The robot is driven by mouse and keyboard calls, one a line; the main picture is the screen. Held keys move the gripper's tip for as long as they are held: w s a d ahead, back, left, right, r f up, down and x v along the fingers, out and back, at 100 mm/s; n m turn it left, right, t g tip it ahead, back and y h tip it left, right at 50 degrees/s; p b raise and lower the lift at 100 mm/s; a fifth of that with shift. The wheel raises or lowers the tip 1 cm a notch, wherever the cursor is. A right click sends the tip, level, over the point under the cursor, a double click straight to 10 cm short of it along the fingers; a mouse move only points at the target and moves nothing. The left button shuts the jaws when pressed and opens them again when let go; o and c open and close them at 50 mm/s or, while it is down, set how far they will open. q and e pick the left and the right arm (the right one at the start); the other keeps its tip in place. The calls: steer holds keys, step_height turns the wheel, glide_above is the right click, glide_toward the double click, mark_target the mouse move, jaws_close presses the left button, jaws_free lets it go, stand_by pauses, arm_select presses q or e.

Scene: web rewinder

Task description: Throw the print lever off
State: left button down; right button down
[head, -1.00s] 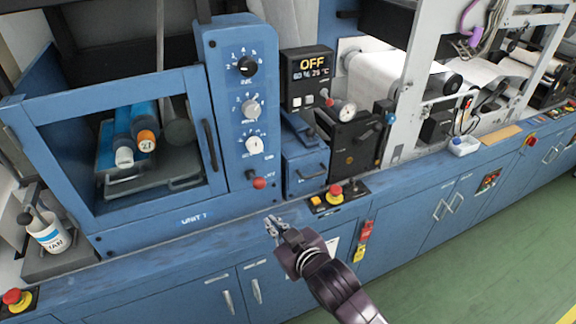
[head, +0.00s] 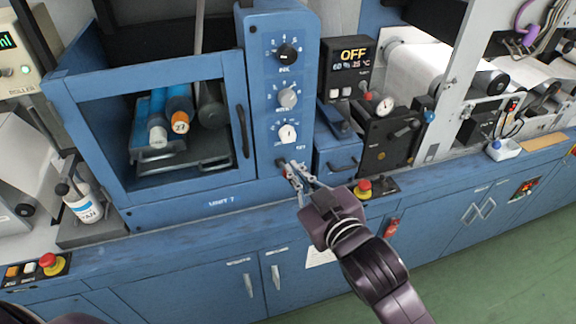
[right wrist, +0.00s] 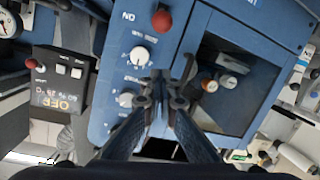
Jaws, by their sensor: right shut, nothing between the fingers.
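The print lever is a short lever with a red ball knob (head: 281,163) at the bottom of the blue dial column (head: 262,110). In the right wrist view the red knob (right wrist: 162,20) shows clear at the top, beyond my fingertips. My right gripper (head: 291,172) is shut and empty. In the head view its fingertips overlap the lever's place and partly hide it; I cannot tell whether they touch. In the right wrist view my right gripper (right wrist: 160,85) points at the panel with the dials. My left gripper is not in view.
A display (head: 352,56) reading OFF stands right of the column. A red emergency button (head: 363,186) sits on the ledge close to my right gripper. A glazed cabinet door (head: 95,150) with a handle is left of the column. A bottle (head: 85,203) stands far left.

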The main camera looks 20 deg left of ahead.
steer(key=p, duration=0.2)
glide_above(285, 172)
steer(key=a, duration=0.1)
steer(key=f, duration=0.2)
steer(key=d+f+p, duration=0.1)
steer(key=f, duration=0.1)
steer(key=shift+s+d+f+p, duration=0.2)
steer(key=shift+d+f+p, duration=0.15)
steer(key=shift+d+f, duration=0.1)
steer(key=shift+a, duration=0.15)
steer(key=shift+f, duration=0.1)
